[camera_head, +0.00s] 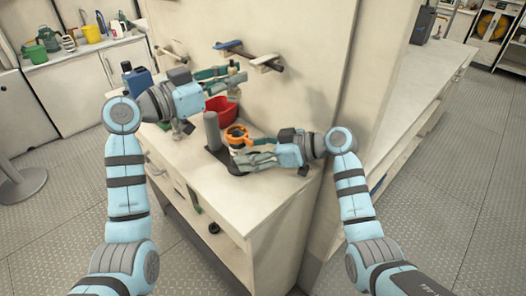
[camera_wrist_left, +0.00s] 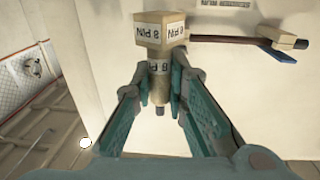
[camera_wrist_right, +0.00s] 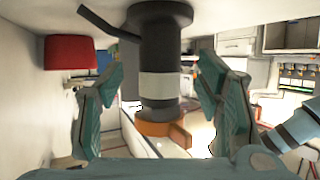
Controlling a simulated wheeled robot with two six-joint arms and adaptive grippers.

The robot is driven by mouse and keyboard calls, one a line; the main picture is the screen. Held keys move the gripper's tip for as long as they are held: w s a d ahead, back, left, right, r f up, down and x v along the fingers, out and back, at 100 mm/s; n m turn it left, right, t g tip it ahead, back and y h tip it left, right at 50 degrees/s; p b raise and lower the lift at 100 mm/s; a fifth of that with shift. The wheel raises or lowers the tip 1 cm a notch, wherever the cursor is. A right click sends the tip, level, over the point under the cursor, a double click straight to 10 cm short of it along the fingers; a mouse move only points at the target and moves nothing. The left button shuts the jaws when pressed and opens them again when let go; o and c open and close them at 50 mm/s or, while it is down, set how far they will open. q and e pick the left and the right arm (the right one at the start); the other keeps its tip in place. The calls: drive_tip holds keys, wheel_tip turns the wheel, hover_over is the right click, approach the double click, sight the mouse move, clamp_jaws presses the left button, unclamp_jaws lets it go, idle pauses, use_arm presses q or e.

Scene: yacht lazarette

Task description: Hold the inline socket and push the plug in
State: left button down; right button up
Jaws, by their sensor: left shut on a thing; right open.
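A beige plug (camera_wrist_left: 159,34) marked "8 PIN" is in my left gripper (camera_head: 231,79), above the counter. In the left wrist view its wide block shows beyond the fingers, which are shut on its narrower body. A dark upright cylinder with a white band and an orange ring, seemingly the inline socket (camera_wrist_right: 159,86), stands on the counter; its orange ring (camera_head: 236,134) shows in the head view. My right gripper (camera_head: 240,158) is open, with a finger on each side of the cylinder and gaps visible in the right wrist view. The socket's opening is hidden.
A grey post (camera_head: 212,130) stands just left of the socket. A wall rack (camera_head: 264,62) with a bar-like tool is near my left gripper. A blue container (camera_head: 138,80) is at the counter's far left. The front counter (camera_head: 225,195) is bare.

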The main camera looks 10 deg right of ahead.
sight(239, 154)
use_arm(q)
drive_tip(key=shift+w+a, duration=0.1)
drive_tip(key=shift+w, duration=0.05)
use_arm(e)
drive_tip(key=x, duration=0.4)
drive_tip(key=shift+w+f, duration=0.1)
drive_tip(key=shift+c, duration=0.4)
drive_tip(key=c, duration=0.3)
clamp_jaws()
use_arm(q)
drive_tip(key=shift+f, duration=0.1)
drive_tip(key=shift+f, duration=3.9)
drive_tip(key=shift+f, duration=0.45)
